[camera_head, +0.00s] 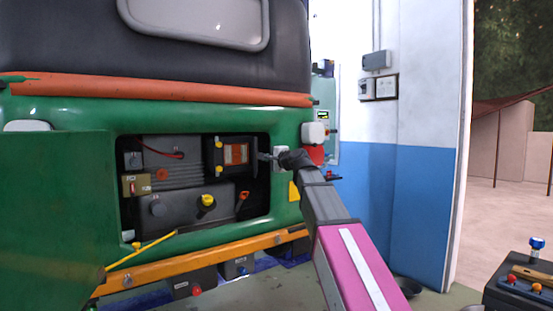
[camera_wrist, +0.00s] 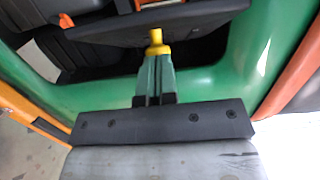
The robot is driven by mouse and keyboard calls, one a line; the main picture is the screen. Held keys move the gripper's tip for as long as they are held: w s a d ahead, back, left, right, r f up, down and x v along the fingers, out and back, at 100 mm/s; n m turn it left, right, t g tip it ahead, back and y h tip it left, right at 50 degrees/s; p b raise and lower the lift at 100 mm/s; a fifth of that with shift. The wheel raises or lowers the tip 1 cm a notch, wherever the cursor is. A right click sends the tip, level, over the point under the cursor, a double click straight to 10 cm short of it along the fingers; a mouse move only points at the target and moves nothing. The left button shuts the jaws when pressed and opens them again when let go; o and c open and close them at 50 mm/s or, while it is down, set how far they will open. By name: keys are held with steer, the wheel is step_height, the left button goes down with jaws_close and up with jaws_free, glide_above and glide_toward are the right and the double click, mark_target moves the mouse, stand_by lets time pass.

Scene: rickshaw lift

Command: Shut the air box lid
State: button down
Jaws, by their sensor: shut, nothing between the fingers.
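The air box (camera_head: 228,172) appears to be the dark box with an orange label (camera_head: 236,154) and yellow clips (camera_head: 219,145), at the upper right of the rickshaw's open engine bay. A dark panel (camera_wrist: 110,32) at the top of the wrist view seems to be its lid; how far it stands open is unclear. My gripper (camera_head: 262,156) reaches in from the right to the bay's right edge. In the wrist view its green fingers (camera_wrist: 155,62) are shut and empty, with their tips at or very near a yellow part (camera_wrist: 155,40). I cannot tell whether they touch.
The bay holds a grey tank with a yellow cap (camera_head: 207,201). A green door panel (camera_head: 50,215) hangs open at left, beside a yellow rod (camera_head: 140,250). An orange bumper (camera_head: 200,262) runs below the bay.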

steer(key=shift+s+a+m+t+h, duration=0.1)
steer(key=shift+a+m+t+h, duration=0.3)
steer(key=shift+a, duration=0.55)
steer(key=shift+s+a+m+t+h, duration=0.2)
steer(key=shift+a+h, duration=0.25)
steer(key=shift+a, duration=0.45)
steer(key=shift+s+a+m+t+h, duration=0.1)
steer(key=shift+a+m+t+h, duration=0.3)
steer(key=shift+a, duration=0.55)
steer(key=w+a, duration=0.3)
steer(key=a, duration=0.7)
steer(key=shift+w+a, duration=0.35)
steer(key=shift+a, duration=0.15)
